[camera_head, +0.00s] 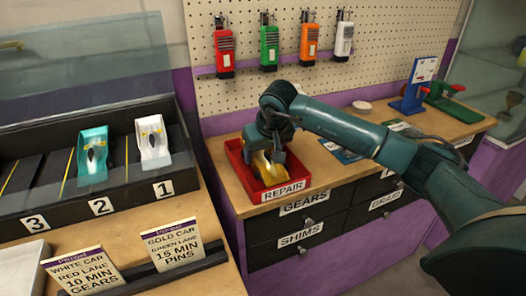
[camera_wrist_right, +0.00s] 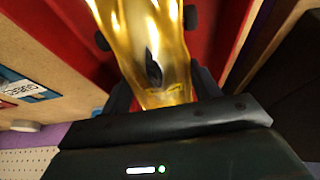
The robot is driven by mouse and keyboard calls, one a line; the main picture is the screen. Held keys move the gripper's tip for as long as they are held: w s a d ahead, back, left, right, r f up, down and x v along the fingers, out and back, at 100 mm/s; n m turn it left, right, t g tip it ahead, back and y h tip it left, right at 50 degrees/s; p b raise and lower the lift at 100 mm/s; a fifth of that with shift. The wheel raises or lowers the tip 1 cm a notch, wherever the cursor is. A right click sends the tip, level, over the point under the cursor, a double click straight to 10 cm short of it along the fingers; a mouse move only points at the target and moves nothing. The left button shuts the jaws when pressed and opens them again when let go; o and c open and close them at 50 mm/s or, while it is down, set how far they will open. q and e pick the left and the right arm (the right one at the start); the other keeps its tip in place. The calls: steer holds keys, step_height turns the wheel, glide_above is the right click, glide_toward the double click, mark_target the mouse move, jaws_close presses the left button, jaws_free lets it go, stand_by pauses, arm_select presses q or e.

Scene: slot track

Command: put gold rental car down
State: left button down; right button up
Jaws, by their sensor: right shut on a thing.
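The gold car (camera_head: 268,168) is in the red repair tray (camera_head: 303,181) on the wooden counter, partly hidden by my right gripper (camera_head: 268,150). In the right wrist view the gold car (camera_wrist_right: 148,45) fills the middle, with a dark driver shape on top and black wheels beside it. The fingers of my right gripper (camera_wrist_right: 160,92) stand on both sides of the car and are shut on it. The red tray (camera_wrist_right: 75,25) lies beneath it. I cannot tell whether the car touches the tray floor. My left gripper is not in view.
A teal car (camera_head: 92,154) and a white car (camera_head: 152,143) stand in the numbered lane rack at left. Order cards (camera_head: 173,246) stand in front. Several controllers hang on the pegboard. Papers (camera_head: 340,150) and a blue stand (camera_head: 408,103) lie right of the tray.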

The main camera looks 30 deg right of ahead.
mark_target(271, 166)
steer(key=shift+f, duration=0.1)
steer(key=o, duration=1)
steer(key=shift+o, duration=0.4)
steer(key=shift+r, duration=0.25)
steer(key=shift+s+r, duration=0.1)
steer(key=shift+r, duration=0.2)
steer(key=v, duration=1.1)
steer(key=shift+b, duration=0.3)
steer(key=shift+r, duration=0.1)
